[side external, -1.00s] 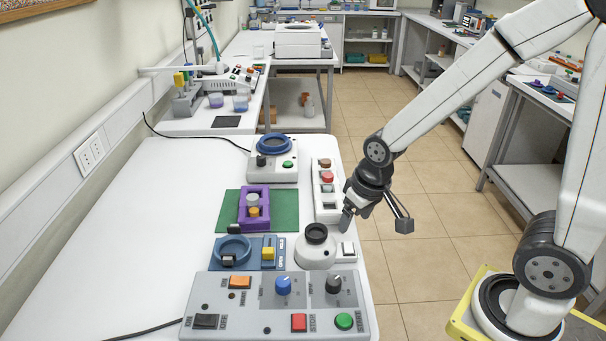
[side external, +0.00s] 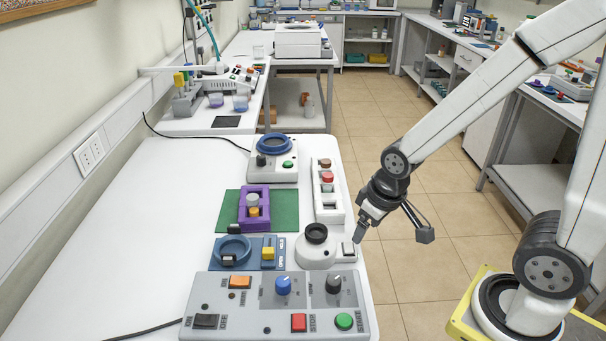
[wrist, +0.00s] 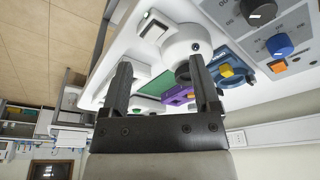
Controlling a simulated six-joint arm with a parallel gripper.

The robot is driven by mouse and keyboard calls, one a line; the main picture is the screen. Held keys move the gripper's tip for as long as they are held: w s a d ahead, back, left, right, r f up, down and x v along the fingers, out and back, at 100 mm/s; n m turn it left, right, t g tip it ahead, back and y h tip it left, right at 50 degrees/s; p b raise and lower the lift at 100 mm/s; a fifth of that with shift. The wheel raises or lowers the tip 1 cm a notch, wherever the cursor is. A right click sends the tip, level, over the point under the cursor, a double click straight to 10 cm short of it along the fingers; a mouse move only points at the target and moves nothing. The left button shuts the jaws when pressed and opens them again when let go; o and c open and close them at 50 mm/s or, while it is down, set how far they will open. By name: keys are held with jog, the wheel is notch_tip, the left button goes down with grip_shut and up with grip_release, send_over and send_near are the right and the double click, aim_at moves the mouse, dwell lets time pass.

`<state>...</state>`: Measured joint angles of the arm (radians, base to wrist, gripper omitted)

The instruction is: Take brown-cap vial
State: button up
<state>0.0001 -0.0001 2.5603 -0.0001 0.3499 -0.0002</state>
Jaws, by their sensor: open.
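The brown-cap vial (side external: 324,163) stands at the far end of a white rack (side external: 336,212) on the right side of the table. A red-cap vial (side external: 327,176) stands in the same rack, just nearer. My gripper (side external: 360,238) hangs at the table's right edge, beside the small white switch box and right of the rack's near end. It is apart from the brown-cap vial. In the wrist view my gripper (wrist: 160,68) has its two fingers spread with nothing between them. I cannot make out the brown-cap vial in the wrist view.
A round white device with a black ring (side external: 316,234) and a white switch box (side external: 345,252) are near my gripper. A purple rack (side external: 242,222) sits on a green mat (side external: 286,208). A grey control panel (side external: 255,318) fills the table front. The table's left is clear.

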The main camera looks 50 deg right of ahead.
jog(key=shift+o, duration=0.5)
jog(key=n+g, duration=0.2)
jog(key=n, duration=1.1)
send_near(327, 161)
jog(key=s+a+f, duration=0.1)
jog(key=a, duration=0.1)
jog(key=s+a+f, duration=0.1)
jog(key=a, duration=0.1)
jog(key=s+a+f, duration=0.1)
jog(key=shift+s+a+f, duration=0.1)
jog(key=shift+s+a, duration=0.1)
jog(key=shift+a, duration=0.2)
jog(key=w+d+n, duration=0.1)
jog(key=d, duration=0.1)
jog(key=w+d+n, duration=0.1)
jog(key=d+n, duration=0.1)
jog(key=w+d+f+n, duration=0.1)
jog(key=w+d+n, duration=0.1)
jog(key=shift+g, duration=0.3)
jog(key=shift+f, duration=1.25)
